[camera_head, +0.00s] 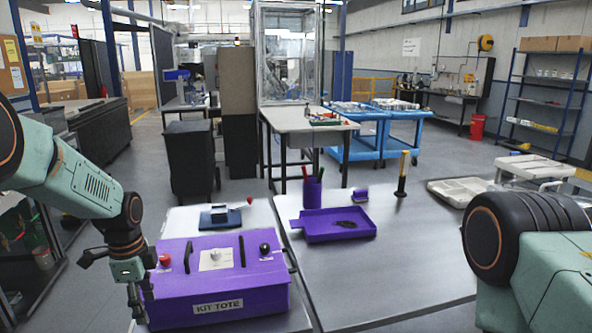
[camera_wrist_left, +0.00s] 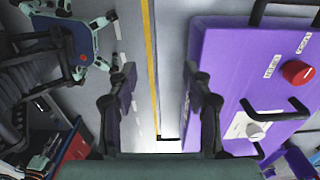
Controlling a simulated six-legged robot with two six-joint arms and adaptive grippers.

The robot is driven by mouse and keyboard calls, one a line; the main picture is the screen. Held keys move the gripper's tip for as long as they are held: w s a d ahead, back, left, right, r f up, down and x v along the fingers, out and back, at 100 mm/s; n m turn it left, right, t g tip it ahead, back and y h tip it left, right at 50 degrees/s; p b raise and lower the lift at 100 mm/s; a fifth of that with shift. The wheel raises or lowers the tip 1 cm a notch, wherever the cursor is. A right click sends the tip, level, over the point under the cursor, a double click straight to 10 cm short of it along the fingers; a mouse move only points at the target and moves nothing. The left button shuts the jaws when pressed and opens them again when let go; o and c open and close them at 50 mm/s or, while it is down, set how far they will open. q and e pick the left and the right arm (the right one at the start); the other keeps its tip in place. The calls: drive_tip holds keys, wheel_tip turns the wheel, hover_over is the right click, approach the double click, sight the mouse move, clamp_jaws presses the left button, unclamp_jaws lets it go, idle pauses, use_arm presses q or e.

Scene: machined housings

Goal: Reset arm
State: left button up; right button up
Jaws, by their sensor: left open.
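My left gripper (camera_head: 139,303) hangs pointing down at the left side of the purple kit tote (camera_head: 240,307). In the left wrist view the left gripper (camera_wrist_left: 162,85) is open, with nothing between its fingers; its right finger overlaps the tote's edge (camera_wrist_left: 228,50). The tote's top carries a red knob (camera_head: 165,259), a white knob (camera_head: 214,255), a black knob (camera_head: 265,249) and black handles. My right arm shows at the right edge of the head view, but its gripper is out of frame.
A purple tray (camera_head: 338,236) and a purple pen cup (camera_head: 312,192) stand on the grey table (camera_head: 420,263). A black-and-gold upright tool (camera_head: 403,174) stands farther back. The table's middle right is clear.

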use_arm(q)
drive_tip(key=s+d+f+n+b, duration=0.4)
drive_tip(key=s+f, duration=0.5)
drive_tip(key=f, duration=0.4)
drive_tip(key=s+d+f+n+b, duration=0.35)
drive_tip(key=s+f, duration=0.55)
drive_tip(key=f, duration=0.3)
drive_tip(key=s+d+f+n+b, duration=0.1)
drive_tip(key=s+f+n+b, duration=0.1)
drive_tip(key=s, duration=0.8)
drive_tip(key=s+f+n+b, duration=0.3)
drive_tip(key=s+n, duration=0.3)
drive_tip(key=s, duration=0.4)
drive_tip(key=shift+d+f, duration=0.4)
drive_tip(key=shift+f, duration=0.3)
